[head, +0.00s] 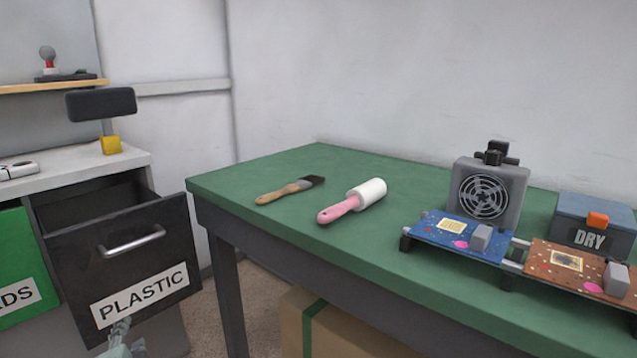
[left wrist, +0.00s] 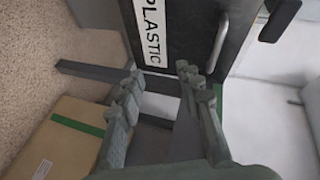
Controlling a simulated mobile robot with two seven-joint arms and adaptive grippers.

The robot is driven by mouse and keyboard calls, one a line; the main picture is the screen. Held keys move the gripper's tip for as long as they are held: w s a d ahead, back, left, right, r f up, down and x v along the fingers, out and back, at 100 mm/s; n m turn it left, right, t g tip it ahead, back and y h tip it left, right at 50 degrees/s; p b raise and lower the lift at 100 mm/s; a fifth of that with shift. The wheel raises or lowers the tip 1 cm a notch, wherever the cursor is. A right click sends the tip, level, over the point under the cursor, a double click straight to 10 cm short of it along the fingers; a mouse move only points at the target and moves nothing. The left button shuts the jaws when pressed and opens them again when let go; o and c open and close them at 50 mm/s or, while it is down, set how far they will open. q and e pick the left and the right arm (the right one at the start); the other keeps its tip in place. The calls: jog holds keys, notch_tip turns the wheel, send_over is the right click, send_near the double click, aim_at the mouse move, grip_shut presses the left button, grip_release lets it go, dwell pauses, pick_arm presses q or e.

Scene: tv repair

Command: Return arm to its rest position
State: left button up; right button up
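My left gripper (head: 122,338) shows only partly at the bottom left of the head view, low in front of the black drawer labelled PLASTIC (head: 150,265). In the left wrist view its two fingers (left wrist: 160,84) stand apart with nothing held between them. The drawer front (left wrist: 178,30) is beyond the fingertips in that view, and I cannot tell the exact distance. The drawer is pulled open. My right gripper is in neither view.
A green table (head: 290,205) holds a brush (head: 290,190), a pink-handled roller (head: 352,200), a fan (head: 490,190), two circuit boards and a blue DRY box (head: 592,222). A cardboard box (head: 345,335) sits underneath. A green drawer front (head: 20,265) is left of the open drawer.

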pick_arm(q)
jog(key=s+d+f+n+g+h, duration=0.1)
jog(key=s+d+f+n+g, duration=0.1)
jog(key=s+f, duration=0.6)
jog(key=s+d+f+n+g+h, duration=0.2)
jog(key=s+d+f+n+g, duration=0.1)
jog(key=s+f, duration=0.5)
jog(key=s+d+f+n+g+h, duration=0.2)
jog(key=s+f+g, duration=0.3)
jog(key=s+f, duration=0.3)
notch_tip(320, 180, down, 3)
jog(key=shift+d+n, duration=0.5)
jog(key=shift+n, duration=0.1)
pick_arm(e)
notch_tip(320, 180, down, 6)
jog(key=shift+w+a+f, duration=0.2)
pick_arm(q)
jog(key=shift+w, duration=0.1)
